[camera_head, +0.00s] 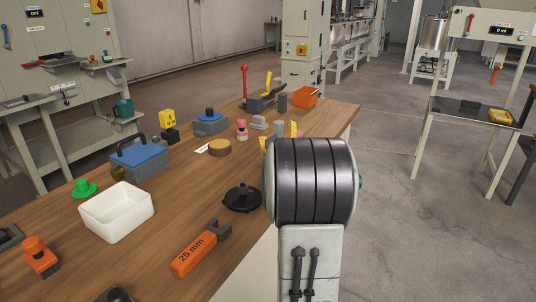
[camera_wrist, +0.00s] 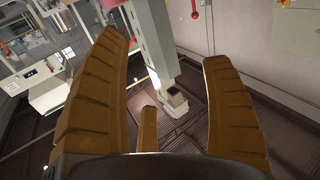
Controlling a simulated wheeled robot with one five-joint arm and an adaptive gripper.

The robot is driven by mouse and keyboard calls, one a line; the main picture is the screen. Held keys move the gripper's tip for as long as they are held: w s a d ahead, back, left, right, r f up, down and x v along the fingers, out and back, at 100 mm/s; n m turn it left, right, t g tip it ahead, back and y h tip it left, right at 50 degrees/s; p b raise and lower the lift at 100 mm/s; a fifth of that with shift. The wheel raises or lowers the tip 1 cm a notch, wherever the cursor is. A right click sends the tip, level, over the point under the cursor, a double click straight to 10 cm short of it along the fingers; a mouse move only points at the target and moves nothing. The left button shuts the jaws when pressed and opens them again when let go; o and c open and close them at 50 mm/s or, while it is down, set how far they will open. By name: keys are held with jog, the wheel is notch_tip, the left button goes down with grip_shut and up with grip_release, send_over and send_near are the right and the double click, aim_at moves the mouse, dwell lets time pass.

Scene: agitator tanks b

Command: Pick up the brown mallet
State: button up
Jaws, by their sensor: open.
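I cannot make out a brown mallet for certain in either view. A short round brown piece (camera_head: 219,148) lies on the wooden workbench (camera_head: 190,195) in the head view, beside a small white tag; I cannot tell whether it is part of a mallet. The wrist view looks out over the room and floor, not onto the bench top. In the head view my arm hides part of the bench's right side.
Open floor (camera_head: 400,200) lies to the right.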

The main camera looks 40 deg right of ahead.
aim_at(282, 131)
jog(key=shift+p+x, duration=0.5)
jog(key=shift+x, duration=2.55)
jog(key=shift+s+d, duration=0.1)
jog(key=c, duration=1.4)
jog(key=shift+o, duration=0.2)
jog(key=shift+r, duration=0.15)
